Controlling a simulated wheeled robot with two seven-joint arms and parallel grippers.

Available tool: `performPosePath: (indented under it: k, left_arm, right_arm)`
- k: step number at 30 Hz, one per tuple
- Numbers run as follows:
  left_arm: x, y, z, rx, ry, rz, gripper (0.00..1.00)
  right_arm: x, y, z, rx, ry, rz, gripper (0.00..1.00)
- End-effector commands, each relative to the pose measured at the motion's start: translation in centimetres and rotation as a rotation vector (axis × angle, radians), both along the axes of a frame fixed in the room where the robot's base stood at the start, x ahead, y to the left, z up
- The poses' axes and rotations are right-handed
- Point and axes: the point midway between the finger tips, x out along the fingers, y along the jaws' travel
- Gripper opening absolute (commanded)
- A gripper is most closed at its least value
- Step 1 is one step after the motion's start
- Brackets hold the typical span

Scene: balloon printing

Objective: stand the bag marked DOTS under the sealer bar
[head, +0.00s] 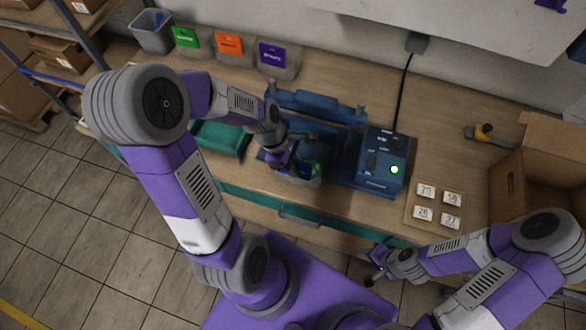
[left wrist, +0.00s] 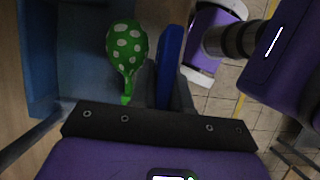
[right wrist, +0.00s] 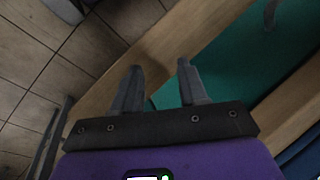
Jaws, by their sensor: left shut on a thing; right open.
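My left gripper (head: 294,162) is shut on a pale bag (head: 314,182) at the front of the blue sealer. The bag shows a green patch, but its marking is too small to read. In the left wrist view a green balloon with white dots (left wrist: 127,45) shows in front of the palm; a blue strip stands beside it. The sealer's blue bar (head: 315,107) lies behind the gripper, and its control box (head: 383,160) with a lit green light is to the right. The bag's base is partly hidden. My right gripper (head: 374,270) is open and empty off the table's front edge; its fingers show apart (right wrist: 160,85).
A teal tray (head: 222,138) lies left of the sealer. Number cards (head: 426,190) and an open carton (head: 505,185) are right.

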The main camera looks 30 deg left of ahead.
Motion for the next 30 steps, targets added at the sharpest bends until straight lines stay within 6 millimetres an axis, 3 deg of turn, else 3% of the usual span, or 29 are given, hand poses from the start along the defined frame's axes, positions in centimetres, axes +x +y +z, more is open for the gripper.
performPosePath:
  k: [21, 30]
  left_arm:
    - [6.4, 1.5, -0.2, 0.000, -0.001, -0.001, 0.00]
    - [7.9, 1.9, -0.5, 0.000, -0.001, -0.001, 0.00]
  right_arm:
    - [0.0, 0.0, -0.3, 0.000, -0.001, 0.000, 0.43]
    - [0.0, 0.0, 0.0, 0.000, -0.001, 0.000, 0.43]
